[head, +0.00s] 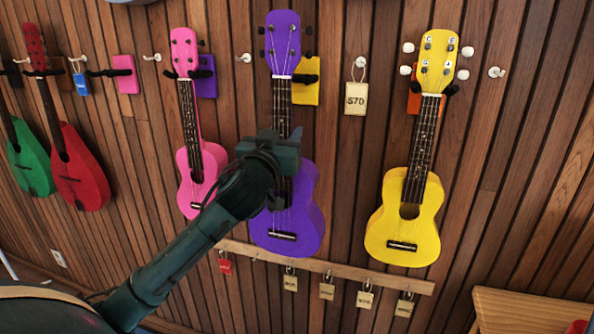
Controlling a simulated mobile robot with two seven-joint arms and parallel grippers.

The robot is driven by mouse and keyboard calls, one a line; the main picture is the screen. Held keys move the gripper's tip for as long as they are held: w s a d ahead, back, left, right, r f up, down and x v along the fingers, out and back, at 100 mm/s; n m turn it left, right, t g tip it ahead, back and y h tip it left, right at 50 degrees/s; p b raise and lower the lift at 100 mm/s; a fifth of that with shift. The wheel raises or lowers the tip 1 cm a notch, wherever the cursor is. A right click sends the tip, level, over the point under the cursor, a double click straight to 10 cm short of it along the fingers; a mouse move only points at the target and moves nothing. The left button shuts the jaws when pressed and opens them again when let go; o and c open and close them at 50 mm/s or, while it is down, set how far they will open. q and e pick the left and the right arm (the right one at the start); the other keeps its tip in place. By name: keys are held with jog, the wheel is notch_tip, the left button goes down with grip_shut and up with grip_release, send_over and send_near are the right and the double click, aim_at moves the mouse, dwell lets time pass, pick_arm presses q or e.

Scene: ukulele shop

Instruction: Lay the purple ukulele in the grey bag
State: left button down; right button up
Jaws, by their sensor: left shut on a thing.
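The purple ukulele (305,215) is upright against the slatted wall, headstock up. Its neck is in front of a yellow wall plate (306,92) with a dark hook; I cannot tell whether the hook bears it. My left gripper (279,190) is shut on the ukulele around the lower neck and upper body, covering part of the strings and sound hole. The fingertips are partly hidden by the dark wrist. The grey bag is not in view. My right gripper is not in view.
A pink ukulele (190,180) hangs close on the left, and a yellow ukulele (417,225) hangs on the right. Red (80,180) and green (30,165) instruments hang far left. A wooden rail (340,277) with several tags runs below. A wooden surface (520,315) is at lower right.

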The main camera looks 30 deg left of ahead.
pick_arm(q)
jog(key=shift+r+v, duration=0.2)
jog(key=shift+v, duration=0.75)
jog(key=shift+r+v, duration=0.15)
jog(key=shift+v, duration=0.75)
